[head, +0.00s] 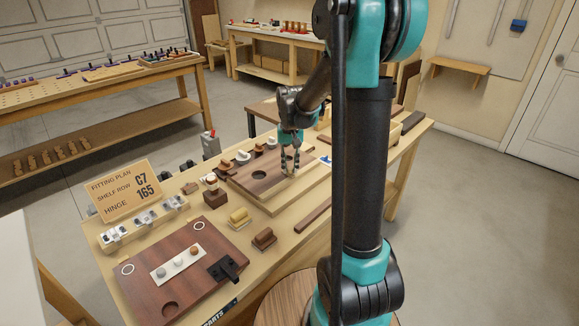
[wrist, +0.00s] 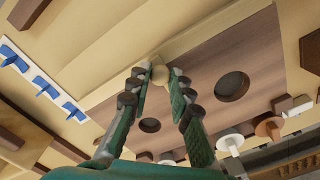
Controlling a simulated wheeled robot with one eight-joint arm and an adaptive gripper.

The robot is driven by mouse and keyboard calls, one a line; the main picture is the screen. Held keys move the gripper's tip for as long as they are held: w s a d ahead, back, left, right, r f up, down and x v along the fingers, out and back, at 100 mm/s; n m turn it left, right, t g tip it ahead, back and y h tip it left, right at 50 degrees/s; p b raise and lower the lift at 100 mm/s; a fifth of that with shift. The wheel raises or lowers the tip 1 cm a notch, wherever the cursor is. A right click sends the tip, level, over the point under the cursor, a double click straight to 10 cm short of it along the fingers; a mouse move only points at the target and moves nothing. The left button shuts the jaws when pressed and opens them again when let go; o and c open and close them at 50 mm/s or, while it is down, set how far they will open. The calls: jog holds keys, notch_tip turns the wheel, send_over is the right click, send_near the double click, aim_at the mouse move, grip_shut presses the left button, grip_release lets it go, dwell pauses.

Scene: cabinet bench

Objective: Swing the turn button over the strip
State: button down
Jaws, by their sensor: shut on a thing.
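My gripper (head: 290,168) is over the far right edge of a brown door panel (head: 245,184) lying on the bench. In the wrist view my gripper (wrist: 157,82) has its green fingers on either side of a small pale wooden piece (wrist: 160,73), which appears to be the turn button. It sits at the edge where the brown panel (wrist: 205,62) meets a pale wood strip (wrist: 212,38). The fingers are shut on this piece and hide part of it. How far it is turned over the strip is hard to tell.
A dark red board (head: 200,245) with a black latch lies at the near left. A fitting plan card (head: 128,190) stands behind a tray (head: 145,222) of metal parts. Yellow (head: 238,217) and brown (head: 264,238) blocks lie between. Several knobs stand behind the panel.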

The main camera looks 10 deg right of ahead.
aim_at(290, 168)
jog(key=c, duration=1.4)
grip_release()
jog(key=shift+o, duration=0.2)
notch_tip(290, 168, up, 12)
